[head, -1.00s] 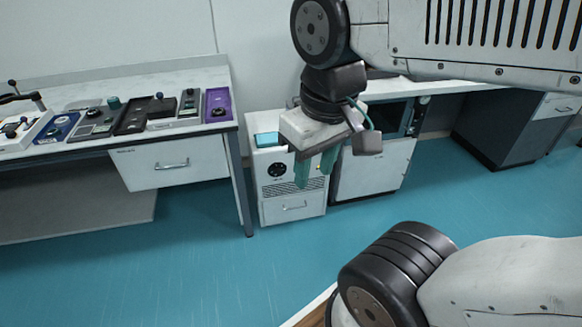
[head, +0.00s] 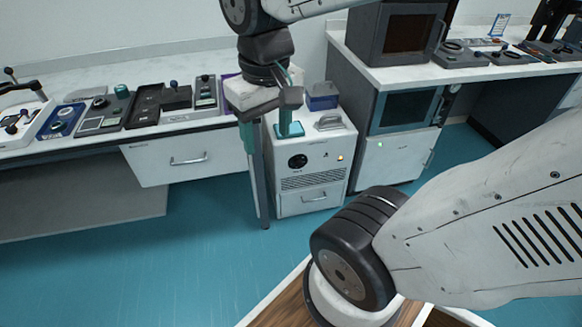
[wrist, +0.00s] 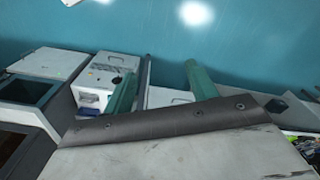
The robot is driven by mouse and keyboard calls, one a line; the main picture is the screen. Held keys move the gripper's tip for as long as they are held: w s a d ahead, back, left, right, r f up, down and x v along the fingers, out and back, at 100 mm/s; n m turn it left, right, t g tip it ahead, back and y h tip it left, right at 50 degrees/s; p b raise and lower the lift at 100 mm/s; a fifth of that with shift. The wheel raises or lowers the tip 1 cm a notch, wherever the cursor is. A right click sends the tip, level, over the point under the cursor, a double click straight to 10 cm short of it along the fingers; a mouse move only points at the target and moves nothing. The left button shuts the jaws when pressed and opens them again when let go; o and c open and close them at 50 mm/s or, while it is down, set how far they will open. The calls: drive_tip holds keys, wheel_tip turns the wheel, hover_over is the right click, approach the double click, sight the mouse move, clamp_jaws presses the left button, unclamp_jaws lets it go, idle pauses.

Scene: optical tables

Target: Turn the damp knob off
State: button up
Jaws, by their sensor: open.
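I cannot make out which control is the damp knob; no label is legible. A round black knob (head: 298,161) sits on the front of a white cabinet (head: 325,197), with a small orange light to its right. Several control panels with knobs and levers stand on the left bench, including a dark panel with a green knob (head: 121,91) and a blue panel with a dark knob (head: 57,127). My gripper (head: 267,143) is open and empty, its teal fingers pointing down in front of the cabinet and bench end. Its fingers also show in the wrist view (wrist: 158,68), apart.
The left bench (head: 60,87) has a white drawer (head: 175,160) below its top. A dark oven-like box (head: 395,35) and more panels (head: 490,52) stand on the right bench. The blue floor (head: 150,260) in front is clear.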

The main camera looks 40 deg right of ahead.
drive_tip(key=w+d+f+m, duration=0.2)
drive_tip(key=w+d+f, duration=0.5)
drive_tip(key=w, duration=0.3)
drive_tip(key=w+d+f+m, duration=0.2)
drive_tip(key=w+d+f, duration=0.5)
drive_tip(key=w, duration=0.3)
drive_tip(key=w+d+f+m+t+h, duration=0.1)
drive_tip(key=w+d+f+m+t, duration=0.1)
drive_tip(key=w+d+f, duration=0.45)
drive_tip(key=w+d+f+m+t+h, duration=0.1)
drive_tip(key=w+d+f, duration=0.25)
drive_tip(key=f, duration=0.55)
drive_tip(key=m+t+h, duration=0.3)
drive_tip(key=m+t, duration=0.2)
drive_tip(key=m, duration=0.1)
approach(299, 166)
wheel_tip(299, 166, down, 10)
drive_tip(key=a, duration=0.2)
drive_tip(key=w+d+r+m+t+h, duration=0.1)
drive_tip(key=w+d+t, duration=0.1)
drive_tip(key=w+d+r+m+t+h, duration=0.1)
drive_tip(key=w+d+t+h, duration=0.1)
drive_tip(key=w+d+r+m+t+h, duration=0.1)
drive_tip(key=w+d+t, duration=0.1)
drive_tip(key=shift+w+r+m, duration=0.1)
drive_tip(key=shift+r+m, duration=0.1)
drive_tip(key=shift+m, duration=0.2)
